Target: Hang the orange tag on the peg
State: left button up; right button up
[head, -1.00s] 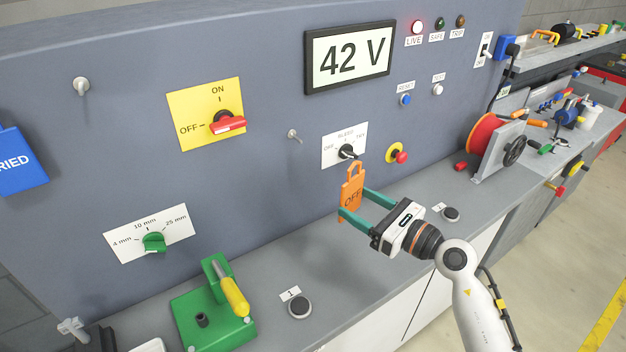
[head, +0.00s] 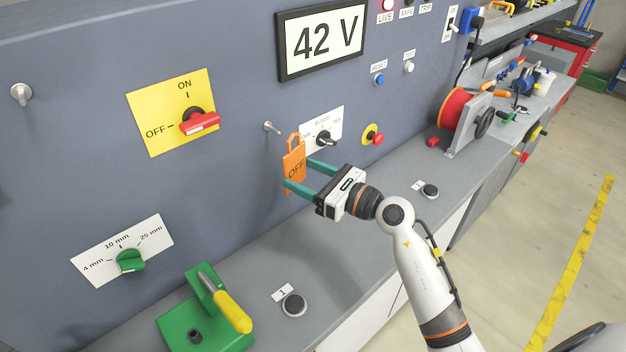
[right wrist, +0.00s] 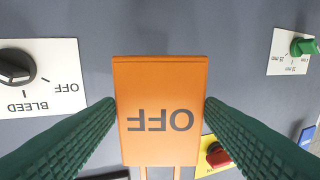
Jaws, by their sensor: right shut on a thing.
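The orange tag (head: 294,170), marked OFF with a loop at its top, is held upright in front of the grey panel. My right gripper (head: 298,174) is shut on it by its sides. In the right wrist view the tag (right wrist: 158,108) shows upside down between the green fingers (right wrist: 160,112). A small metal peg (head: 272,127) sticks out of the panel, just above and left of the tag's loop; the two look apart. Another, larger peg (head: 21,94) is at the far left of the panel. My left gripper is not in view.
The bleed dial (head: 323,138) is just right of the tag, and a red button (head: 374,138) further right. The yellow plate's red switch (head: 200,122) is to the left. A green fixture with yellow handle (head: 232,311) stands on the bench below.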

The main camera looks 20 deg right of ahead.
aim_at(300, 170)
jog(key=shift+w+a, duration=0.15)
jog(key=shift+w, duration=0.25)
jog(key=shift+w+a+f+b, duration=0.1)
jog(key=shift+w+a+b, duration=0.15)
jog(key=shift+w, duration=0.4)
jog(key=shift+w+a+f+b, duration=0.1)
jog(key=shift+w+a+b, duration=0.1)
jog(key=shift+w, duration=0.4)
jog(key=shift+w+a+b, duration=0.15)
jog(key=shift+w+a, duration=0.1)
jog(key=shift+w, duration=0.4)
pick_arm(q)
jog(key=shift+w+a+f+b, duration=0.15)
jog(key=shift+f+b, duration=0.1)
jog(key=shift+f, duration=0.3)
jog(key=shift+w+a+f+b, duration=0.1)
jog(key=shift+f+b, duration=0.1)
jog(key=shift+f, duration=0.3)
pick_arm(e)
jog(key=shift+w+a+f, duration=0.2)
jog(key=shift+w+f, duration=0.3)
jog(key=shift+w, duration=0.15)
jog(key=o, duration=1)
